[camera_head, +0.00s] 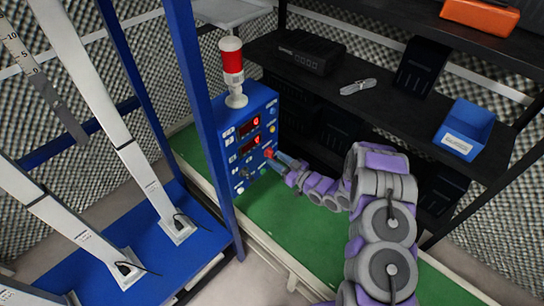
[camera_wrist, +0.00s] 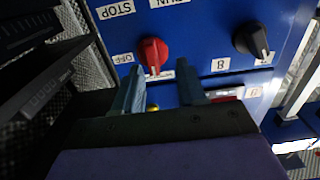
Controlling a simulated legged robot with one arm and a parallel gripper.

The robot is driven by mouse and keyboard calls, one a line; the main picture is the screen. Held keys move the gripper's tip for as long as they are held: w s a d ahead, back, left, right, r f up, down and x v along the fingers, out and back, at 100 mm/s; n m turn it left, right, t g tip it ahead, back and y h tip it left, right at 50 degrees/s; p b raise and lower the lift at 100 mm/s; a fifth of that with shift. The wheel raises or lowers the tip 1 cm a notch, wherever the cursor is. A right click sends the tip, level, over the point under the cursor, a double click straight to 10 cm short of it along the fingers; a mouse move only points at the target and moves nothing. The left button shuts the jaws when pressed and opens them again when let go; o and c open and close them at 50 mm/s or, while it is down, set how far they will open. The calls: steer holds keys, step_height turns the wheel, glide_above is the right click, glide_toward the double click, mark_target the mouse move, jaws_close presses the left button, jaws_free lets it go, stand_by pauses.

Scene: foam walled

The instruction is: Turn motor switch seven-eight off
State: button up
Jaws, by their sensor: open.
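The blue control box (camera_head: 232,172) stands on the green surface and carries two red displays, knobs and buttons. In the wrist view, a red rotary knob (camera_wrist: 152,52) on its blue face (camera_wrist: 208,35) sits near an OFF label (camera_wrist: 122,59). A black rotary knob (camera_wrist: 252,40) is to its right, near a label reading 8 (camera_wrist: 220,64). I cannot tell for sure which knob is switch seven-eight. My gripper (camera_wrist: 160,85) is open and empty, its fingers pointing toward the red knob. In the head view my gripper (camera_head: 283,160) is at the box's right side, near the red knob (camera_head: 268,153).
A red-and-white beacon (camera_head: 232,70) stands on top of the box. A blue post (camera_head: 195,110) rises at its left. Dark shelves (camera_head: 350,85) behind hold a blue bin (camera_head: 466,125) and an orange case (camera_head: 480,15). Green surface (camera_head: 300,240) is clear in front.

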mark_target(272, 155)
steer(key=shift+w+a, duration=0.45)
steer(key=shift+a, duration=0.15)
steer(key=shift+w+a, duration=0.15)
steer(key=shift+w, duration=0.15)
steer(key=shift+w+a+b, duration=0.15)
steer(key=shift+w+b, duration=0.15)
steer(key=shift+w, duration=0.1)
steer(key=shift+a, duration=0.25)
steer(key=shift+c, duration=0.7)
steer(key=shift+a, duration=0.1)
steer(key=shift+c, duration=1.5)
steer(key=shift+d+r, duration=0.1)
steer(key=shift+d, duration=0.5)
jaws_close()
